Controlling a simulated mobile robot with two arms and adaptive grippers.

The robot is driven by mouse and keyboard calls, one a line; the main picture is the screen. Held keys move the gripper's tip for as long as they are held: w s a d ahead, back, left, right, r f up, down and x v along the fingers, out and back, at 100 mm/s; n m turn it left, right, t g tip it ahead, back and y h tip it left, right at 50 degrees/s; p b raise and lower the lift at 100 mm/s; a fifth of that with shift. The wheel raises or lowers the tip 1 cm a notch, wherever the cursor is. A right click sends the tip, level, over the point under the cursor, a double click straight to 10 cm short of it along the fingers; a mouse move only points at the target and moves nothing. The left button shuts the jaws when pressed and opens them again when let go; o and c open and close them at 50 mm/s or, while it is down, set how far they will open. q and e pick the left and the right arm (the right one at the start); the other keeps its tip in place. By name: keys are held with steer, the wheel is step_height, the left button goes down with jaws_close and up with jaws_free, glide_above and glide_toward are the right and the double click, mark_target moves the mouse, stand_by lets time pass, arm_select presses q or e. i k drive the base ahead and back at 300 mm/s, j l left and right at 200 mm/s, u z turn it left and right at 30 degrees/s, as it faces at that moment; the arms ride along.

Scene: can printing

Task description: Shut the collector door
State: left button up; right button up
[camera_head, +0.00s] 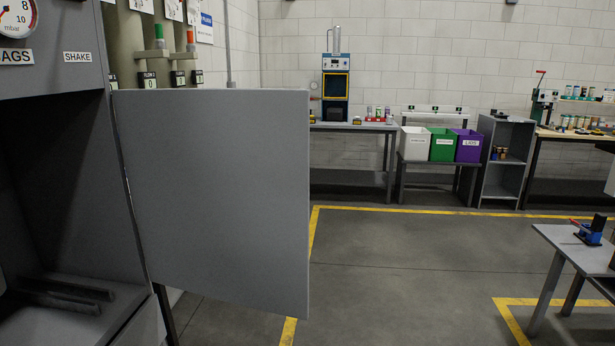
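The collector door (215,195) is a flat grey panel hinged on the right edge of the collector's opening. It stands wide open, swung out to the right of the cabinet. The grey collector cabinet (52,62) is at the left, with a pressure dial and a "SHAKE" label on its upper front. Its dark inside is exposed, and dark bars (62,293) lie low in it. No gripper shows in the head view, so neither is seen touching the door.
A grey table (570,243) with a blue device stands at the right. White, green (442,145) and purple bins, a shelf unit (504,160) and workbenches line the back wall. The grey floor (400,260) with yellow lines is clear between the door and the right table.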

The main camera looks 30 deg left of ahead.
mark_target(218, 179)
steer(key=i+l, duration=0.1)
steer(key=i, duration=0.45)
steer(key=i+l+u, duration=0.1)
steer(key=i, duration=0.45)
steer(key=i+l+u, duration=0.1)
steer(key=i, duration=0.45)
steer(key=i+u, duration=0.15)
steer(key=u, duration=0.3)
steer(key=i+u, duration=0.2)
steer(key=u, duration=0.25)
steer(key=i+u, duration=0.15)
steer(key=u, duration=0.3)
steer(key=i+l+u, duration=0.1)
steer(key=u, duration=0.35)
steer(key=i+u, duration=0.2)
steer(key=u, duration=0.25)
steer(key=i+l+u, duration=0.1)
steer(key=u, duration=0.3)
steer(key=i+l+u, duration=0.15)
steer(key=u, duration=0.3)
steer(key=i+l+u, duration=0.2)
steer(key=u, duration=0.2)
